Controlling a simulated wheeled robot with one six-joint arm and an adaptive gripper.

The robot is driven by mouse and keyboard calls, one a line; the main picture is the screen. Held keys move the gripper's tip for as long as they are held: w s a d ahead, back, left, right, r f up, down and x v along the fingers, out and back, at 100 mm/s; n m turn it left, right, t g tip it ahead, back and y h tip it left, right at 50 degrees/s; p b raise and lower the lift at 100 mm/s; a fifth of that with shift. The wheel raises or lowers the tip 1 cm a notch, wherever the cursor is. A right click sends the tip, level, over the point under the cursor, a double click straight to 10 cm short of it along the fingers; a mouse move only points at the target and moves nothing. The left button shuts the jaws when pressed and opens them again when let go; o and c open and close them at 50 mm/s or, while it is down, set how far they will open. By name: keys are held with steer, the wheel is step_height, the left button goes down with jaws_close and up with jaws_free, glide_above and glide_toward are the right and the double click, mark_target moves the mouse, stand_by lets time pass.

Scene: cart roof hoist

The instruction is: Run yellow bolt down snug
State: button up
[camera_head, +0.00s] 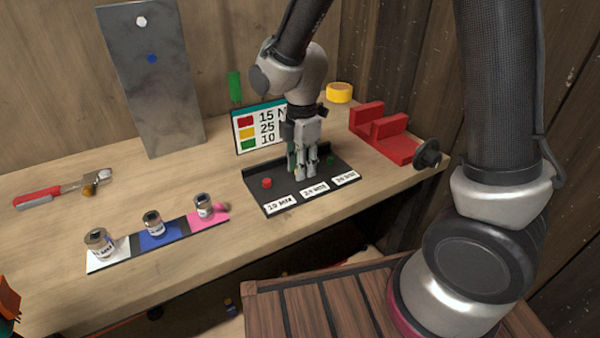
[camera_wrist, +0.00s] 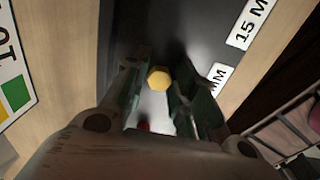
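The yellow bolt (camera_wrist: 158,78) has a hexagonal head and shows in the wrist view between the fingertips of my gripper (camera_wrist: 156,88). A gap shows on its left, and the right finger lies very near it; I cannot tell whether they touch. In the head view my gripper (camera_head: 303,170) points down over the black plate (camera_head: 292,188), its fingers apart, and mostly hides the yellow bolt. How far the yellow bolt is seated is hidden.
A sign (camera_head: 258,128) behind the plate shows red 15, yellow 25 and green 10.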

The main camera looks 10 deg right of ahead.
steer(key=shift+o, duration=0.3)
steer(key=shift+r, duration=3.5)
